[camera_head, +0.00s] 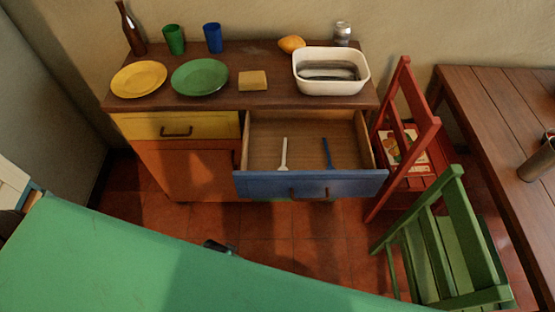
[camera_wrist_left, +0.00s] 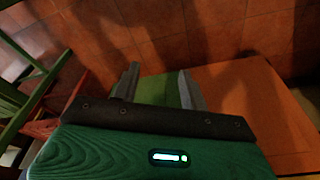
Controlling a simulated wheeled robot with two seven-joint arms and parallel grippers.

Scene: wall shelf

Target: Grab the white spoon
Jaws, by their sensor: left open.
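The white spoon (camera_head: 284,154) lies in the pulled-out blue drawer (camera_head: 262,185), left of a blue utensil (camera_head: 327,153). The drawer's wooden inside shows from above, and nothing covers the spoon. In the left wrist view my left gripper (camera_wrist_left: 158,85) is open, with its two grey fingers apart and nothing between them. The spoon does not show in that view. In the head view a small dark part (camera_head: 218,247) sticks out past the green surface, below and left of the drawer; I cannot tell if it is my gripper. My right gripper is not in view.
The cabinet top (camera_head: 222,102) holds a yellow plate (camera_head: 139,79), a green plate (camera_head: 200,77), cups, a bottle and a white tub (camera_head: 331,87). A red chair (camera_head: 405,120) and a green chair (camera_head: 450,245) stand at the right. A green surface (camera_head: 130,265) fills the lower left.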

